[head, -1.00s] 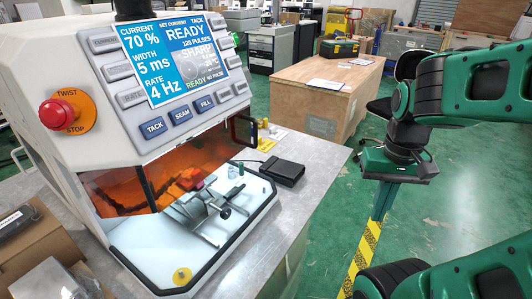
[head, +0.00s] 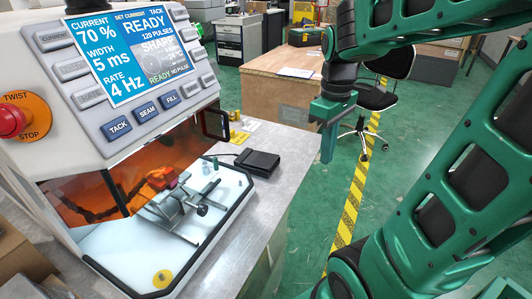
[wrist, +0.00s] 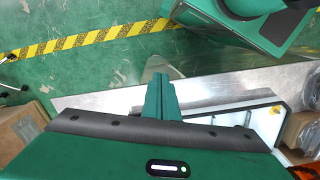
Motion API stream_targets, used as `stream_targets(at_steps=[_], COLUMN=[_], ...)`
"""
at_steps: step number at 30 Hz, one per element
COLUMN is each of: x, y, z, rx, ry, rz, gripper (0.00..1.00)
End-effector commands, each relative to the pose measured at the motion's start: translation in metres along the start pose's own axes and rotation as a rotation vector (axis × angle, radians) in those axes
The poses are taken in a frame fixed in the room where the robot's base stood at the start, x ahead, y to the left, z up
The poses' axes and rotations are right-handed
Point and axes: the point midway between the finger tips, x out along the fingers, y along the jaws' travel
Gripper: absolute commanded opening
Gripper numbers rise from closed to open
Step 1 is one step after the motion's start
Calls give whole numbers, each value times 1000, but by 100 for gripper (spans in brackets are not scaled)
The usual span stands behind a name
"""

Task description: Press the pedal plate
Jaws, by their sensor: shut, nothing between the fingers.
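The pedal plate (head: 257,162) is a small black pedal lying on the metal table, right of the machine's open chamber, with a cable at its left side. My gripper (head: 328,148) hangs pointing down to the right of the pedal, beyond the table's right edge and apart from the pedal. Its green fingers are together and empty. In the wrist view my gripper (wrist: 160,82) shows its shut fingers over the table edge and floor; I cannot make out the pedal there.
The machine (head: 150,110) with its READY screen and red stop knob (head: 12,121) fills the left. Its chamber holds a fixture (head: 178,195) with a red part. A wooden crate (head: 275,88) and a chair (head: 375,98) stand behind. Bare metal tabletop (head: 225,240) lies in front of the pedal.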

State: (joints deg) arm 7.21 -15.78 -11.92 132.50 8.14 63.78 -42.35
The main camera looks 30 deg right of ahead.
Motion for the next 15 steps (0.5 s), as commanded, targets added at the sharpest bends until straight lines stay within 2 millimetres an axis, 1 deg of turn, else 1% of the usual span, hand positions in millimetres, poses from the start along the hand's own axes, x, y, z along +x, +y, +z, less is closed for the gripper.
stream_targets(at_steps=[1,6,8,15], x=[-4,-14,-16,-19], y=[5,17,21,28], z=[-16,-68,-86,-161], rx=[-107,-504,-644,-1207], ry=[-7,-22,-29,-55], rz=[1,1,0,-10], gripper=[0,0,0,0])
